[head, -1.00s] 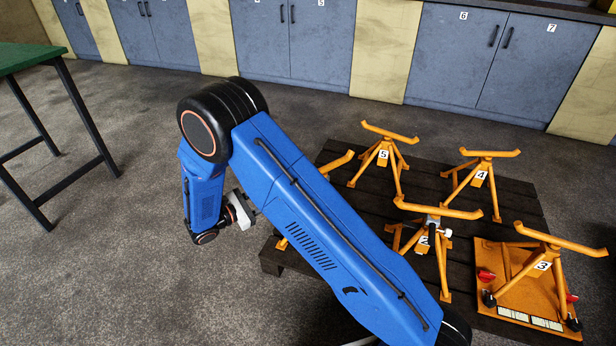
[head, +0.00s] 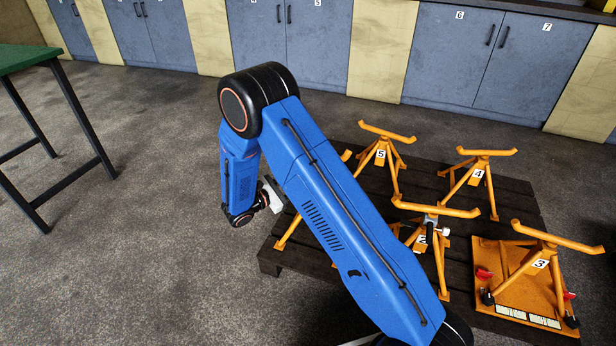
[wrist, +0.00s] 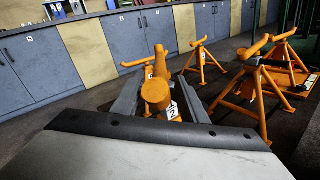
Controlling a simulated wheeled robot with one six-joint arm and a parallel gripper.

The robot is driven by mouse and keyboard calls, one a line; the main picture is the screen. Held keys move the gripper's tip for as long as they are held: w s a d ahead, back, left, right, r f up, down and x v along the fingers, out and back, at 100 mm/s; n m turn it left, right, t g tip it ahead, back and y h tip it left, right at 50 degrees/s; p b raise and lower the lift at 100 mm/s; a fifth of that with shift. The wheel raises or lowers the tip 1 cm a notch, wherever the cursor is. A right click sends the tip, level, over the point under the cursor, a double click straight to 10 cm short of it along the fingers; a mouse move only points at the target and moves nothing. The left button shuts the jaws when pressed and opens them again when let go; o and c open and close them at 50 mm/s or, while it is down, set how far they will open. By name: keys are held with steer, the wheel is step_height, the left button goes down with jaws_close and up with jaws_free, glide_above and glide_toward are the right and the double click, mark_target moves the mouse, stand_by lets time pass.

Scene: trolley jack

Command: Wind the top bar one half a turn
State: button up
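My gripper (head: 272,193) is left of the stand half hidden behind my arm in the head view. That orange stand shows only a bar end (head: 346,155) and a leg; its number is hidden. In the wrist view my gripper (wrist: 160,100) is open, with one grey finger on each side of the end of an orange bar (wrist: 155,93) seen nearly end-on. I cannot tell whether the bar is between the fingers or beyond them. No contact shows.
Orange stands 2 (head: 437,210), 3 (head: 555,238), 4 (head: 487,153) and 5 (head: 388,133) share the dark pallet (head: 268,262). Stand 3 is on an orange base plate (head: 530,300). A green table (head: 28,57) stands left. Floor between table and pallet is clear.

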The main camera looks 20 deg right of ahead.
steer(key=shift+x, duration=1.95)
jaws_close()
